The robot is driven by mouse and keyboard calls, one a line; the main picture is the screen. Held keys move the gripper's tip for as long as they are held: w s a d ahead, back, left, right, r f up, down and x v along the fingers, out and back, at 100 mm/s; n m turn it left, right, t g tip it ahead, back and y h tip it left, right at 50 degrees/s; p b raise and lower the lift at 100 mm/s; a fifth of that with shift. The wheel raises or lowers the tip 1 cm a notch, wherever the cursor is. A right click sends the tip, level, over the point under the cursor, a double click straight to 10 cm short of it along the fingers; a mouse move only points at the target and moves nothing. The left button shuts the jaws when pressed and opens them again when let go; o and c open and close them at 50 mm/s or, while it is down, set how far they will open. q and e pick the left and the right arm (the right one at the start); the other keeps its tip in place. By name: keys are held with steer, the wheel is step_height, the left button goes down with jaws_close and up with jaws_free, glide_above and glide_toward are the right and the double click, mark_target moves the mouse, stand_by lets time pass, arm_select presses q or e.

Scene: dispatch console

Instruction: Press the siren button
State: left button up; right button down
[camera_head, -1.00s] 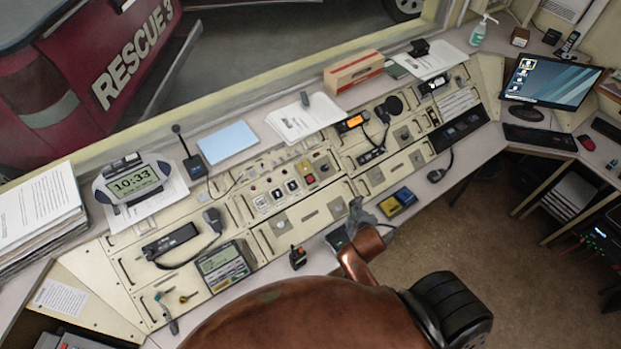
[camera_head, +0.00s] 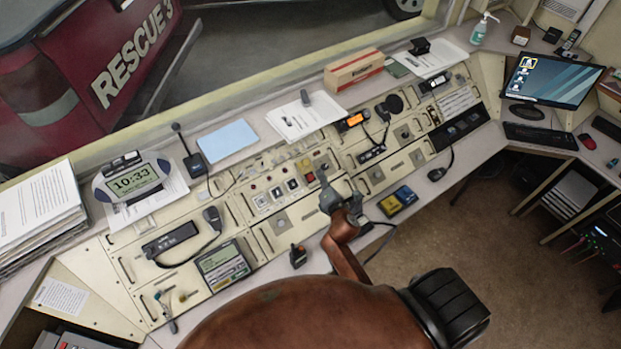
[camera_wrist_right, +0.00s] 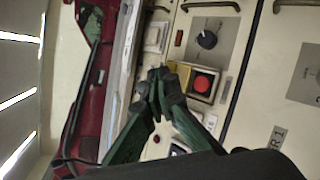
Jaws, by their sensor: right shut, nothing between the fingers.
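The button (camera_head: 310,178) is small on the console panel in the head view. My right gripper (camera_head: 322,172) is shut and empty, with its tips over the panel close to the button. In the right wrist view the shut fingertips (camera_wrist_right: 160,78) are just left of the button; I see no contact with it. My left gripper is out of view.
A black knob (camera_wrist_right: 207,40) sits near the red button. Small switches (camera_head: 277,193) are to its left on the panel. A blue and yellow box (camera_head: 398,201) lies on the front ledge, right of my right arm. A corded handset (camera_head: 212,217) lies further left.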

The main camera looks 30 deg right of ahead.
mark_target(311, 175)
steer(key=w+f+b, duration=0.1)
steer(key=f+b, duration=0.1)
steer(key=w+f+b, duration=0.1)
steer(key=f+b, duration=0.1)
steer(key=w+f+b, duration=0.1)
steer(key=f+b, duration=0.1)
steer(key=shift+w+a, duration=0.15)
steer(key=shift+w, duration=0.15)
steer(key=shift+w+f+b, duration=0.5)
steer(key=shift+f+b, duration=0.05)
steer(key=shift+b, duration=0.05)
stand_by(0.8)
steer(key=shift+w+f+b, duration=0.2)
steer(key=shift+f+b, duration=0.15)
steer(key=shift+f, duration=0.05)
steer(key=shift+w+a+f+b, duration=0.1)
steer(key=shift+w+f+b, duration=0.15)
steer(key=shift+f+b, duration=0.25)
stand_by(1.1)
steer(key=shift+s+r+p, duration=0.45)
steer(key=shift+r+p, duration=0.3)
steer(key=shift+p, duration=0.15)
